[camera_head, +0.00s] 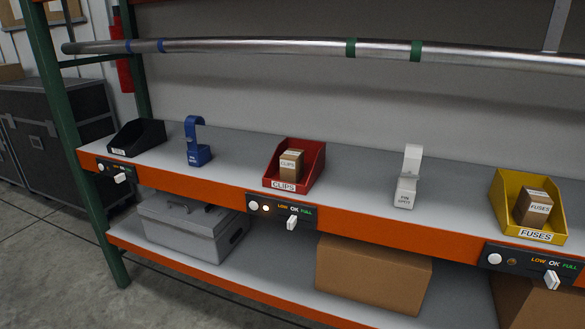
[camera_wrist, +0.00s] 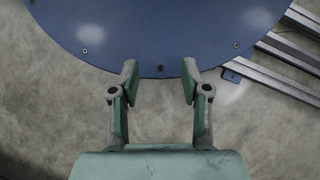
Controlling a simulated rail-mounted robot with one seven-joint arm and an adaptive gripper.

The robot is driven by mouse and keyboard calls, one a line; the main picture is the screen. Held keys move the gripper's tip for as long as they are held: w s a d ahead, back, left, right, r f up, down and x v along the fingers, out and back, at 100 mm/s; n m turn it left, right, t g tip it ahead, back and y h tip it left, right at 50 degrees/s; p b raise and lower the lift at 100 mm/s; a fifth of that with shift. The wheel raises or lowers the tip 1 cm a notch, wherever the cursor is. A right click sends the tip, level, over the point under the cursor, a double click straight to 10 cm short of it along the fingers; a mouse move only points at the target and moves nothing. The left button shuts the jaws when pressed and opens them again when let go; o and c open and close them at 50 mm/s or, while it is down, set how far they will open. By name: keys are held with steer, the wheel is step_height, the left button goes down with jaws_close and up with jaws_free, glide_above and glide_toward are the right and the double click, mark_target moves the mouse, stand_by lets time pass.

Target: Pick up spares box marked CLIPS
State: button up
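The spares box marked CLIPS (camera_head: 291,165) is a small brown carton with a white label. It stands upright inside a red open-front bin (camera_head: 312,172), whose front label also reads CLIPS, on the middle of the grey shelf in the head view. My gripper (camera_wrist: 160,80) shows only in the wrist view. Its two green-padded fingers are apart with nothing between them, above a blue round surface and bare floor. The box is not in the wrist view, and my gripper is away from it.
A yellow bin (camera_head: 548,190) holds a box marked FUSES (camera_head: 537,208). A black bin (camera_head: 137,137), a blue hooked holder (camera_head: 197,143) and a white hooked holder (camera_head: 408,177) share the shelf (camera_head: 352,190). A metal rail (camera_head: 290,47) runs above. Slider panels line the orange front edge.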

steer(key=o, duration=0.7)
